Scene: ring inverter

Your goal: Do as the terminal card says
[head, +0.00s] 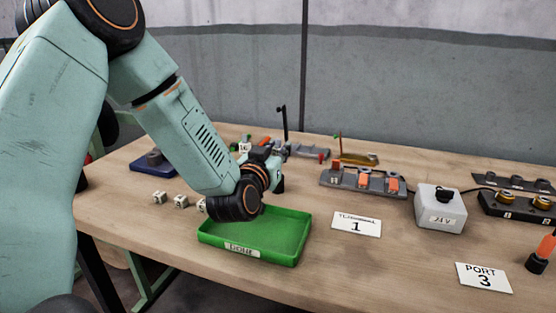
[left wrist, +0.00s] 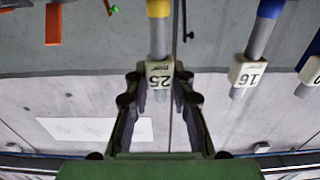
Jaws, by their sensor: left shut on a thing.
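The terminal card (head: 357,224) reads "TERMINAL 1" and lies flat on the table, right of the green tray. In the left wrist view my left gripper (left wrist: 160,85) is shut on a white marker (left wrist: 160,75) numbered 25, seen upside down. The marker sits around a grey rod with a yellow section. In the head view my left gripper (head: 274,168) is behind the tray, partly hidden by my arm. A white marker numbered 16 (left wrist: 247,72) is on a rod with a blue section. Another marker shows at the right edge. My right gripper is not in view.
The green tray (head: 213,236) is labelled "DONE". Several white cubes (head: 181,201) lie left of it. A grey rail with orange parts (head: 345,182), a 24 V box (head: 440,213) and a "PORT 3" card (head: 484,278) are at the right.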

